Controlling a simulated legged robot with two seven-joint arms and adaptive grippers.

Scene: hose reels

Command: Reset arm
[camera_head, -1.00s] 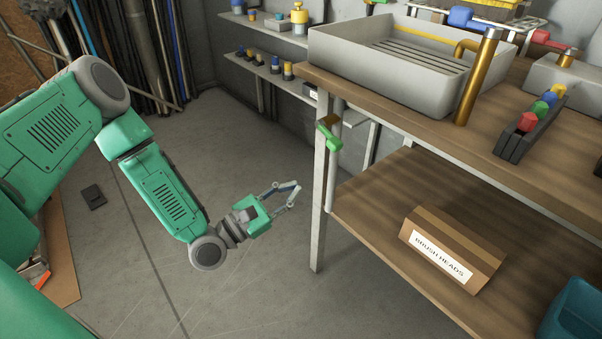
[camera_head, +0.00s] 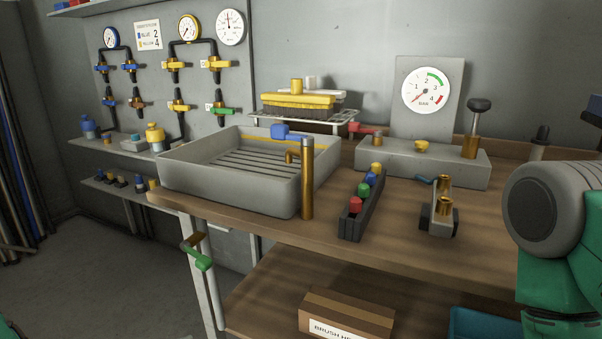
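My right arm (camera_head: 560,225), green with a grey joint, shows at the right edge of the head view, beside the workbench. Its gripper is outside the picture. Of my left arm only a small green sliver shows at the bottom left corner, and the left gripper is not in view. The wooden workbench (camera_head: 420,245) carries a grey sink tray (camera_head: 225,187) with a brass post (camera_head: 307,180) at its front corner.
A black rack (camera_head: 350,225) with coloured knobs and a grey pump block (camera_head: 425,165) stand on the bench. A brush heads box (camera_head: 345,312) and a teal bin (camera_head: 485,325) are on the lower shelf. A green-handled valve (camera_head: 200,257) sticks out by the bench leg. Open floor lies left.

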